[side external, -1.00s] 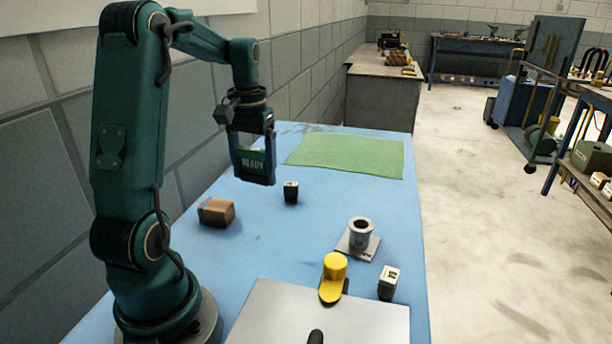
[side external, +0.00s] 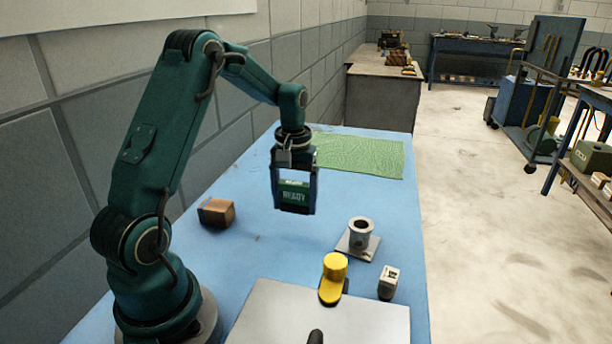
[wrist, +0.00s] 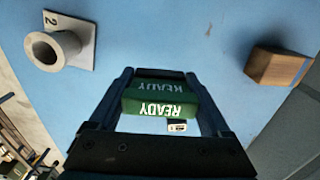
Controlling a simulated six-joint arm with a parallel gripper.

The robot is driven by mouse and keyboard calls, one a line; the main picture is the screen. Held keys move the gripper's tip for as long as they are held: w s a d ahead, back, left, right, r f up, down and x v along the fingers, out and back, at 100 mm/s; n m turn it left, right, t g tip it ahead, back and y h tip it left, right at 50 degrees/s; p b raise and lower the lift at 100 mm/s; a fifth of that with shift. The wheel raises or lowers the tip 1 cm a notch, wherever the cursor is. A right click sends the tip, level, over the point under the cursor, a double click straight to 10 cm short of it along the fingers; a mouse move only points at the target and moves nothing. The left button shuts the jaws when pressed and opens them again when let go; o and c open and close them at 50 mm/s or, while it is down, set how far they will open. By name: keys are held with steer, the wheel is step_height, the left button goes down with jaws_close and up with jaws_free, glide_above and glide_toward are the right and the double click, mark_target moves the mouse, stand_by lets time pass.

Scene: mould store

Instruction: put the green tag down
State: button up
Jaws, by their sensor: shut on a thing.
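The green tag (side external: 294,196), lettered READY, is between the fingers of my gripper (side external: 295,207). The gripper is shut on it and appears to hold it above the blue bench top. In the wrist view the tag (wrist: 160,103) spans between the two fingers of my gripper (wrist: 160,78), its lettering upside down. A small block with a white label (wrist: 177,127) shows just beyond the tag's edge in the wrist view. The gripper and tag hide that block in the side view.
A green mat (side external: 365,156) lies at the bench's far end. A brown box (side external: 217,212) is left of the gripper. A grey hollow cylinder on a plate (side external: 360,233), a yellow piece (side external: 333,278) and a white-topped block (side external: 388,283) stand right and nearer. A pale plate (side external: 270,312) is in front.

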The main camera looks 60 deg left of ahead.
mark_target(295, 213)
steer(key=shift+f, duration=2)
steer(key=shift+f, duration=0.1)
steer(key=o, duration=1.2)
steer(key=shift+c, duration=0.2)
step_height(295, 213, up, 12)
steer(key=s+d+r+m+t, duration=0.1)
steer(key=s+d+r+m, duration=0.15)
steer(key=d, duration=0.35)
steer(key=s+d+r+m+t, duration=0.2)
steer(key=s+d+r, duration=0.1)
steer(key=d, duration=0.2)
steer(key=s+d+f+m+t, duration=0.2)
steer(key=s+d+m, duration=0.2)
steer(key=s+d, duration=0.3)
steer(key=shift+s+t, duration=0.15)
steer(key=shift+t, duration=0.15)
